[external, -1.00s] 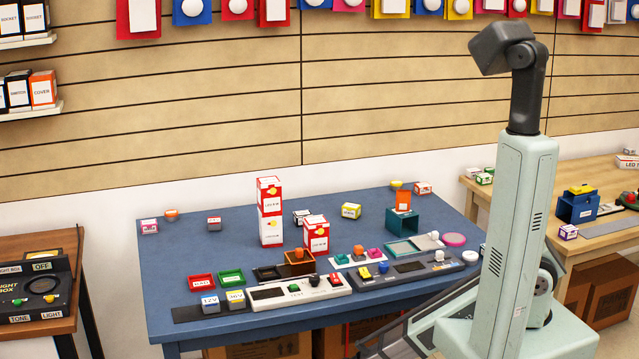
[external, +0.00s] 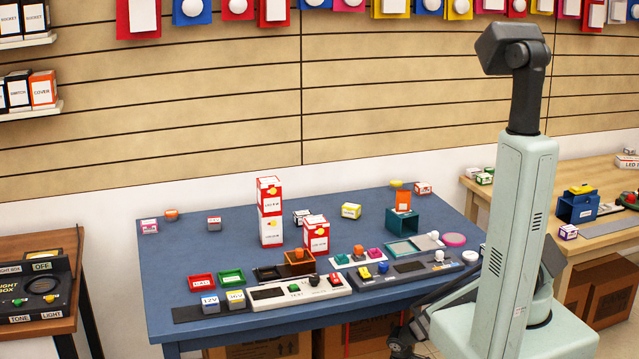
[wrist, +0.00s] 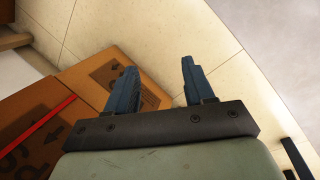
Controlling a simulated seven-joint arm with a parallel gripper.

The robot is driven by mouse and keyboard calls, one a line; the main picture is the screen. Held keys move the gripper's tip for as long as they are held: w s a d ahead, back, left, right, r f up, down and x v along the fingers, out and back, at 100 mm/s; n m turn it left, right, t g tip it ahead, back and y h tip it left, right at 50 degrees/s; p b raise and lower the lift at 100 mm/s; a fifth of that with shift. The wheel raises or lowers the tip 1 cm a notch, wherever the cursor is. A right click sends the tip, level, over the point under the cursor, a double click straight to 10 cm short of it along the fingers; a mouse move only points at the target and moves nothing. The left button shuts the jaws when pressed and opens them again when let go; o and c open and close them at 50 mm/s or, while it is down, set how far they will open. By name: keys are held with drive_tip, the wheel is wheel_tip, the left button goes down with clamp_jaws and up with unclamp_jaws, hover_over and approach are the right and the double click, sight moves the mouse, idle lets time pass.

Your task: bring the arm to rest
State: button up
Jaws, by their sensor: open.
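My gripper (wrist: 158,66) is open in the wrist view, with two blue fingers apart and nothing between them. Below the fingers are floor tiles and brown cardboard boxes. In the external view the dark end of my arm (external: 403,340) hangs low, beside the front right of the blue table (external: 190,262) and below its top. The fingers are too small to make out there. My pale green arm column stands at the right.
Cardboard boxes (external: 265,346) stand under the blue table. Small boxes, coloured blocks and a panel with buttons (external: 295,293) cover much of its top. A wooden table (external: 590,235) is behind my arm at the right, with more boxes (external: 612,275) under it.

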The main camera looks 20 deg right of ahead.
drive_tip(key=s+d+r+m+g+y, duration=0.2)
drive_tip(key=s+d+m+g, duration=0.5)
drive_tip(key=s, duration=0.8)
drive_tip(key=d+r+m, duration=0.1)
drive_tip(key=d+m, duration=0.2)
drive_tip(key=d, duration=0.1)
drive_tip(key=shift+s+d+g+y, duration=0.2)
drive_tip(key=shift+g+y, duration=0.1)
drive_tip(key=shift+y, duration=0.1)
drive_tip(key=shift+r, duration=0.1)
